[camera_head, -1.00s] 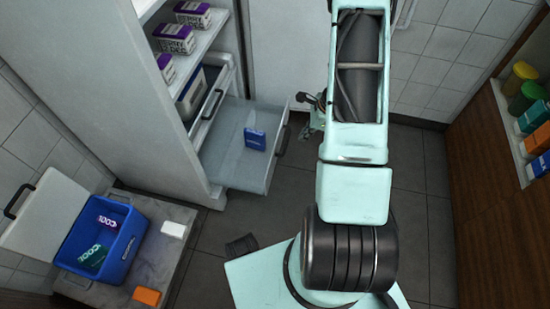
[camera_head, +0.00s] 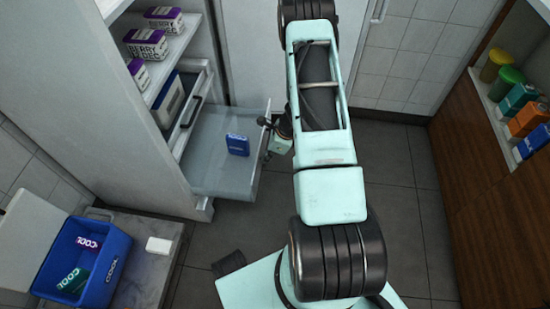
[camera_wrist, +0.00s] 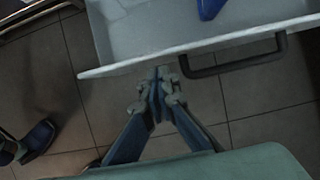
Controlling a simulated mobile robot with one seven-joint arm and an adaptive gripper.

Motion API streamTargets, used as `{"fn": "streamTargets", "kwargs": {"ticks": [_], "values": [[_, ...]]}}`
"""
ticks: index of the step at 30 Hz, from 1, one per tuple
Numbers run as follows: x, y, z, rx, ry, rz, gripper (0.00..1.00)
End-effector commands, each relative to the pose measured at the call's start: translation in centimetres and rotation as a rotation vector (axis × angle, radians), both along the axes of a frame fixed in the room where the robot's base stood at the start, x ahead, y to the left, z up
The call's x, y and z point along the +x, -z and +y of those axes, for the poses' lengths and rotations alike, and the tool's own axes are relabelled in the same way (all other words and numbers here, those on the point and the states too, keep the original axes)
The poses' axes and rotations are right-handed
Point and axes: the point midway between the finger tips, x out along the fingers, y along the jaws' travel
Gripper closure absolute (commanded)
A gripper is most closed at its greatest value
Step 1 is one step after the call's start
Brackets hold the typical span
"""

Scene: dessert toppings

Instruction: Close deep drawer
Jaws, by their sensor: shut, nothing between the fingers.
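The deep drawer (camera_head: 212,150) is pulled out from the lower part of the white fridge-like cabinet. A blue box (camera_head: 237,144) stands inside it. In the wrist view the drawer's front edge (camera_wrist: 190,45) crosses the top of the picture, with its dark handle (camera_wrist: 235,62) to the right of my gripper. My gripper (camera_wrist: 157,77) is shut and empty, its fingertips close to the front panel left of the handle; I cannot tell if they touch. In the head view my gripper (camera_head: 270,122) is at the drawer's front, partly hidden by my arm.
A shallower drawer (camera_head: 190,112) above holds a blue and white container. Purple-white boxes (camera_head: 146,43) stand on the shelf. A blue bin (camera_head: 82,262) with small boxes sits on a low counter at left. A wooden counter (camera_head: 465,165) stands at right.

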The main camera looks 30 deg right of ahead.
Motion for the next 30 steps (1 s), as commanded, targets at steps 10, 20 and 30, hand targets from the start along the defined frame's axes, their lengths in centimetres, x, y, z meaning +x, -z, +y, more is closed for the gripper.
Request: {"fn": "streamTargets", "kwargs": {"ticks": [10,20,30], "values": [[0.5,0.0,0.7,-0.001,0.001,0.0,1.0],[0.8,-0.1,1.2,0.0,0.0,0.0,1.0],[3.1,-0.1,4.8,0.001,-0.004,-0.001,1.0]]}}
